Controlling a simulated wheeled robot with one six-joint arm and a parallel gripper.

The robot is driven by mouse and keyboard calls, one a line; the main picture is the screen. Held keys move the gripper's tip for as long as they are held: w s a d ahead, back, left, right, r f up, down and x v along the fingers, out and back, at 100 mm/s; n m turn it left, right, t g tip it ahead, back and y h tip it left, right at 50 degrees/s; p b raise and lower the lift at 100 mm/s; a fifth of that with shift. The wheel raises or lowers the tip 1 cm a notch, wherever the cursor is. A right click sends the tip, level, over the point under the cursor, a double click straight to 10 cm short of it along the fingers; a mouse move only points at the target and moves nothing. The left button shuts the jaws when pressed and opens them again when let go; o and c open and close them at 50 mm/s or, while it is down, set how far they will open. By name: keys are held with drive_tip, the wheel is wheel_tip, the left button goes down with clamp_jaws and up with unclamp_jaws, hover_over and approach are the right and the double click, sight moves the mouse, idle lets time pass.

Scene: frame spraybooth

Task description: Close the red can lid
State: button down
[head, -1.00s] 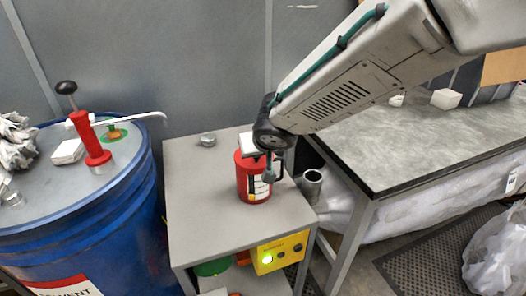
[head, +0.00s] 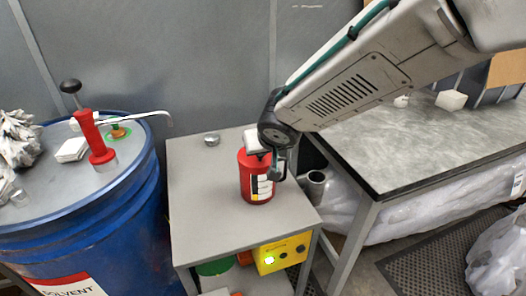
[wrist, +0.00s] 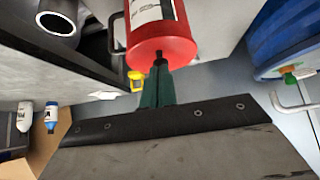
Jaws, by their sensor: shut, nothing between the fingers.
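The red can (head: 256,184) with a white and yellow label stands upright on the grey cart (head: 205,210) in the head view. A dark handle shows at its right side. My gripper (wrist: 160,60) is shut and empty, its dark tips at the red top of the can (wrist: 178,46) in the wrist view. I cannot tell whether they touch it. In the head view, my wrist hangs over the can's right side and hides part of its top. A pale flat piece shows above the can there. The lid's exact angle is not clear.
A blue solvent drum (head: 95,235) with a red hand pump (head: 95,140) stands at left. A small metal tin (head: 212,139) sits on the cart's back. A workbench (head: 420,150) is at right. An open grey tube (head: 316,178) stands by the cart. The cart's front left is clear.

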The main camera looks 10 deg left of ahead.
drive_tip(key=shift+r, duration=0.75)
drive_tip(key=s+d+f, duration=0.1)
drive_tip(key=s+d, duration=0.3)
drive_tip(key=s, duration=0.4)
drive_tip(key=shift+d+f, duration=0.3)
drive_tip(key=shift+d, duration=0.05)
